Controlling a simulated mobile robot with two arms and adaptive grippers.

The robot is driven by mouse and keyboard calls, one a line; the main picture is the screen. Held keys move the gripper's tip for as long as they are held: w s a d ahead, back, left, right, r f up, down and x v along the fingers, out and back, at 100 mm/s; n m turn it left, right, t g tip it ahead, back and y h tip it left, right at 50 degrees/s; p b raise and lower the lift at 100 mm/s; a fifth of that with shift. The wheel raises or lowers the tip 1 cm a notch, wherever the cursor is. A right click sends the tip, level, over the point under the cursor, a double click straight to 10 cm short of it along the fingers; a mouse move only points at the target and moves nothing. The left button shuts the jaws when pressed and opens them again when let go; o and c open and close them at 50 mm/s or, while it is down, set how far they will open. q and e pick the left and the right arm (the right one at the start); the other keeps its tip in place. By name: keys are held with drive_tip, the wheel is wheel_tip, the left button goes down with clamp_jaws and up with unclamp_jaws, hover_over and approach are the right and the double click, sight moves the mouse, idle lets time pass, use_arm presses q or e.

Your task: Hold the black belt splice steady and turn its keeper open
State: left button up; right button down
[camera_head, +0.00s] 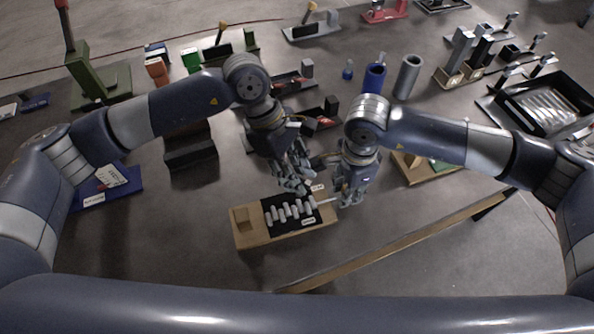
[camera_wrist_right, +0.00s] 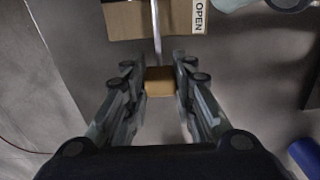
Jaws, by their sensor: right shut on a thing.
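The black belt splice (camera_head: 291,208) is a dark plate with several pale rollers on a wooden base (camera_head: 280,236). A thin pale keeper rod (camera_head: 326,201) sticks out from its right side. In the right wrist view the rod (camera_wrist_right: 156,30) runs from the wooden base (camera_wrist_right: 150,22), labelled OPEN, to a tan end block (camera_wrist_right: 160,82). My right gripper (camera_head: 345,194) is shut on that end block, with a finger on each side. My left gripper (camera_head: 293,182) hangs over the far edge of the splice. Its fingertips overlap, so I cannot tell whether they touch it.
A long wooden rail (camera_head: 400,240) runs diagonally at the right front. A dark box (camera_head: 190,153) stands to the left, and a blue cup (camera_head: 374,77) and a grey cylinder (camera_head: 408,77) stand behind.

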use_arm(q)
drive_tip(key=v, duration=1.2)
drive_tip(key=shift+s+d, duration=0.1)
drive_tip(key=x, duration=1.1)
drive_tip(key=shift+d+f, duration=0.1)
drive_tip(key=shift+f, duration=0.3)
clamp_jaws()
